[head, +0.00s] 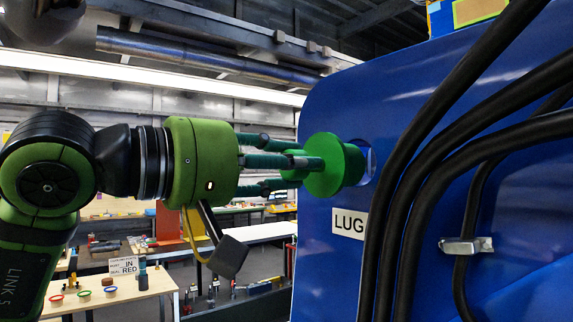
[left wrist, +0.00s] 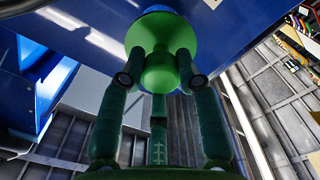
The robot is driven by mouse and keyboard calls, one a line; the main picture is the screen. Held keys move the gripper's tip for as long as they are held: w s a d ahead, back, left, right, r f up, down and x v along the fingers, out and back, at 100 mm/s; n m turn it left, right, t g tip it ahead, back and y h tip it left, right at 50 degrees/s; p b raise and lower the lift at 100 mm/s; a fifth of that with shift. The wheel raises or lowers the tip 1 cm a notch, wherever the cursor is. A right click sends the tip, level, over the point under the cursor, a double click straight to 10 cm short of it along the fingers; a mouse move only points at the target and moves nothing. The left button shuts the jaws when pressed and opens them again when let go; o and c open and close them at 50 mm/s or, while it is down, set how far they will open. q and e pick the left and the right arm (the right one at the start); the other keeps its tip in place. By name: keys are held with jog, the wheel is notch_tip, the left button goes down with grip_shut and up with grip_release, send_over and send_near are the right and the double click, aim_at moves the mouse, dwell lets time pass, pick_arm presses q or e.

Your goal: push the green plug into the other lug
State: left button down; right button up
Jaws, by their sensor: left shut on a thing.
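The green plug (head: 335,166) has a wide round flange and a narrower knob. My left gripper (head: 300,163) is shut on the knob, and the plug points right at the blue panel. The plug is at a round hole, the lug (head: 368,162), whose pale rim shows just right of the flange. I cannot tell how deep the plug sits in it. A "LUG" label (head: 349,223) is below. In the left wrist view the fingers close around the plug's knob (left wrist: 160,72), with the flange against or near the blue surface. My right gripper is not in view.
The blue panel (head: 330,110) fills the right side. Thick black cables (head: 415,180) hang in front of it, close right of the lug, with a metal clamp (head: 466,245) on one. Behind at left are work tables (head: 110,292) and a sign reading "IN RED" (head: 124,265).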

aim_at(326, 188)
pick_arm(q)
jog(key=shift+w+d, duration=0.2)
jog(key=shift+w+d, duration=0.15)
jog(key=shift+d, duration=0.15)
jog(key=shift+p+x, duration=0.85)
jog(key=shift+x, duration=1.5)
jog(key=c, duration=0.8)
grip_release()
jog(key=shift+a, duration=0.1)
jog(key=v, duration=1.1)
jog(key=shift+s+a, duration=0.3)
